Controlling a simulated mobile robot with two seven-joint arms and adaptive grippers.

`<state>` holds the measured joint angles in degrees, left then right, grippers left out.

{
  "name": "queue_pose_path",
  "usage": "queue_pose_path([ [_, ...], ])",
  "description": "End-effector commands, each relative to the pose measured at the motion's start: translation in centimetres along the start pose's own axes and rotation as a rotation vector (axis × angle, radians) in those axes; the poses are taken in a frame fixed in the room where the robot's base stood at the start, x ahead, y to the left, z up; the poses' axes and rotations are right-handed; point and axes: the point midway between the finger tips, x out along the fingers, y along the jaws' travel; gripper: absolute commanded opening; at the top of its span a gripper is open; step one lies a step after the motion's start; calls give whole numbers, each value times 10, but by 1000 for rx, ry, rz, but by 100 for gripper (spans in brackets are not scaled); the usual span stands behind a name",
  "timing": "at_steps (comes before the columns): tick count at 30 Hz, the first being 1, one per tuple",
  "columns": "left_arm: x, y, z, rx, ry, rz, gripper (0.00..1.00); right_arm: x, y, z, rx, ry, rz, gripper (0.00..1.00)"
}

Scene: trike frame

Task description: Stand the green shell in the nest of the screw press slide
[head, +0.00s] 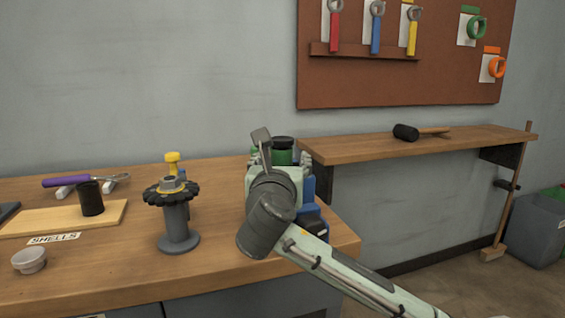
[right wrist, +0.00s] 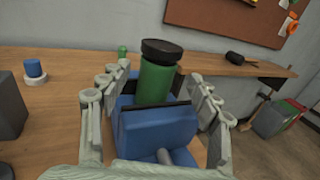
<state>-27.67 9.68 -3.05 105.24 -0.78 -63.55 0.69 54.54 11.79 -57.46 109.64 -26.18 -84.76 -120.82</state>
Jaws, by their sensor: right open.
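The green shell (right wrist: 158,82) is a green cylinder with a wide black top. It stands upright at the blue screw press (right wrist: 150,130) in the right wrist view; its lower end is hidden by the press's blue front, so I cannot tell how it sits in the nest. In the head view the shell (head: 282,157) shows behind my wrist, with blue parts of the press (head: 308,188) beside it. My right gripper (head: 284,153) is open, with one finger on either side of the shell and visible gaps in the right wrist view (right wrist: 158,78). My left gripper is out of view.
A grey stand with a black knobbed wheel (head: 174,215) is left of the press. A wooden board (head: 55,217) carries a black cylinder (head: 90,198), with a purple-handled tool (head: 67,181) behind. A shelf (head: 360,148) holds a black mallet (head: 406,132). Bench space between stand and press is clear.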

Motion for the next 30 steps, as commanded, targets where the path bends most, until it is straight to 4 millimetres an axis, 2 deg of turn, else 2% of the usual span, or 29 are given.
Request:
queue_pose_path([
  [3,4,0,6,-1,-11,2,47,19,4,-3,0,2,-2,62],
  [7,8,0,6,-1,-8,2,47,35,3,-2,-1,0,-1,62],
  [16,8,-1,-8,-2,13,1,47,39,4,-3,0,-1,1,62],
  [30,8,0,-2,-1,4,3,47,39,4,-3,0,0,1,4],
])
